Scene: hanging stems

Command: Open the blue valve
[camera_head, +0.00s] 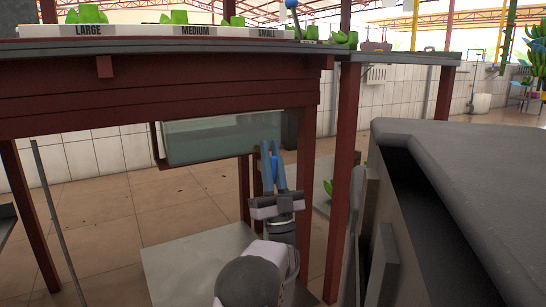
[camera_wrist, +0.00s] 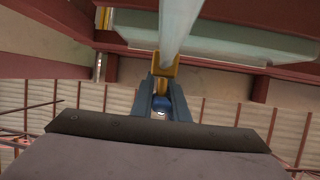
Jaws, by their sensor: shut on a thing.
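My gripper (camera_head: 269,152) points up and away below the raised table, beside the right end of a glass-sided water tank. It is shut on the blue valve (camera_wrist: 161,102), a small blue piece low between the two blue-grey fingers in the wrist view. A bit of blue (camera_head: 274,170) also shows between the fingers in the head view. In the wrist view a yellow-orange fitting (camera_wrist: 168,66) sits just beyond the fingertips, at the end of a pale pipe (camera_wrist: 180,25). The fingers hide most of the valve, and I cannot tell how far it is turned.
The tank (camera_head: 208,140) hangs under the red-framed table (camera_head: 150,90). Red legs (camera_head: 343,150) stand close to the right of my gripper. A grey block (camera_head: 470,170) fills the right side. A pale low platform (camera_head: 190,265) lies below. Tiled floor (camera_head: 100,210) is open at the left.

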